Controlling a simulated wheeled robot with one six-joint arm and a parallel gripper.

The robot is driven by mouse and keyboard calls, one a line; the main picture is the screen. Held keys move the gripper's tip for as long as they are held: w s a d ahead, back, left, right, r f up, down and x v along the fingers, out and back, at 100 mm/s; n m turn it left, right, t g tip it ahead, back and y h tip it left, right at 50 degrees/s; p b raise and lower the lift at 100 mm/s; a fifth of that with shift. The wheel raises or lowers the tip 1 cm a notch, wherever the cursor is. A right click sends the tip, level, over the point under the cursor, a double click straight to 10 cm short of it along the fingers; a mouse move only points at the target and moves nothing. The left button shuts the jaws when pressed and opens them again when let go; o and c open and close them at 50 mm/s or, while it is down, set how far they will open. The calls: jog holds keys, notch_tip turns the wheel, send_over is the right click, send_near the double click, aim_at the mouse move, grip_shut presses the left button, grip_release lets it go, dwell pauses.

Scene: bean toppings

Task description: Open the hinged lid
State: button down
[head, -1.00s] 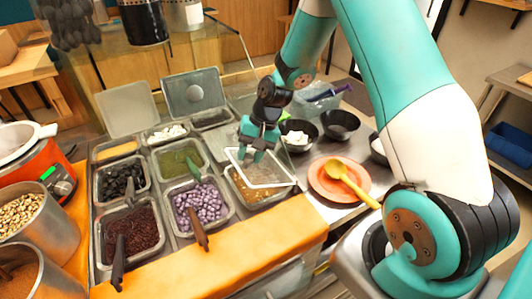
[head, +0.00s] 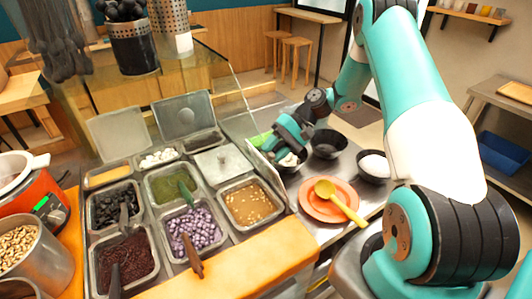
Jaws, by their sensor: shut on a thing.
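My gripper (head: 272,148) is at the right edge of the topping counter, beside a dark bowl (head: 291,161) with white contents. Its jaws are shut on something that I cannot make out. A flat grey lid (head: 211,167) with a small knob lies over the right compartment of the middle row, apart from my gripper. Two grey lids, the left one (head: 118,132) and the right one (head: 181,119), stand raised at the back. The tray of amber liquid with pale beans (head: 250,203) is uncovered in front of the flat lid.
Open trays hold purple cubes (head: 197,228), a green topping (head: 168,187), black beans (head: 108,208) and red beans (head: 120,250). A clear pane (head: 232,105) rises behind my gripper. An orange plate (head: 318,207) with a yellow spoon (head: 340,203) and more bowls are at the right.

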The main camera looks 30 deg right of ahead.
jog(key=shift+s+d+f, duration=0.2)
jog(key=shift+d+f, duration=0.25)
jog(key=shift+d, duration=0.25)
jog(key=c, duration=0.7)
grip_release()
jog(key=shift+c, duration=0.2)
